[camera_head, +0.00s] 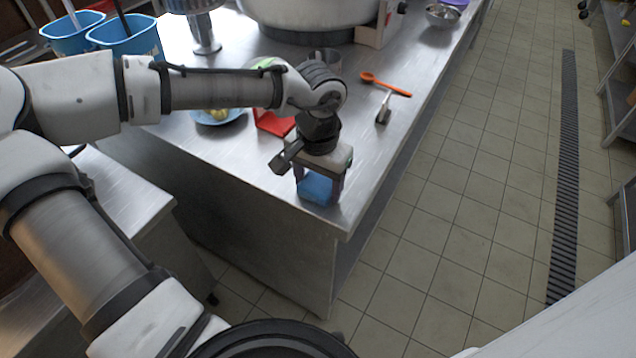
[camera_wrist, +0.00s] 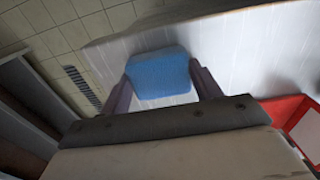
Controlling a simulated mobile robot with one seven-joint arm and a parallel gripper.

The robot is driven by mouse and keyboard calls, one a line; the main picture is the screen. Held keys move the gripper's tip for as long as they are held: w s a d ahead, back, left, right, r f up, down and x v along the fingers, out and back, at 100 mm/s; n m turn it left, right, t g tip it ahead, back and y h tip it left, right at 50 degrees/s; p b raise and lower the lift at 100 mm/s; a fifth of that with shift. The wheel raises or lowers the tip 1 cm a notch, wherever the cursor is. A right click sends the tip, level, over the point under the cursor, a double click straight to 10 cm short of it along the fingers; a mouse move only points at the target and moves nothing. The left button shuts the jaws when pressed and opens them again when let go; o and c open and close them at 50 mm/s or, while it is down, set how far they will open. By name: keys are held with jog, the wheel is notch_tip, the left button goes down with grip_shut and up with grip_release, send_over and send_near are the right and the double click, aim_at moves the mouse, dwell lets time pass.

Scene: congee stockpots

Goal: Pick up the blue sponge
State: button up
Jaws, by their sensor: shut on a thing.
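The blue sponge (camera_head: 316,187) is at the near corner of the steel counter in the head view. My gripper (camera_head: 319,190) is above that corner, pointing down, with a finger on each side of the sponge. In the wrist view, the blue sponge (camera_wrist: 158,73) sits between the two fingers of my gripper (camera_wrist: 160,85), which is shut on it. I cannot tell whether the sponge touches the counter or is slightly above it.
The steel counter (camera_head: 285,190) ends close to the sponge. A red item (camera_head: 272,122), a blue plate (camera_head: 222,120), an orange spoon (camera_head: 386,84) and a metal-handled tool (camera_head: 384,110) lie farther back. A large pot (camera_head: 310,12) stands behind.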

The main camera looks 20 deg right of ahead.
aim_at(318, 183)
notch_tip(318, 183, up, 20)
jog(key=shift+p, duration=0.3)
jog(key=o, duration=0.4)
jog(key=c, duration=0.3)
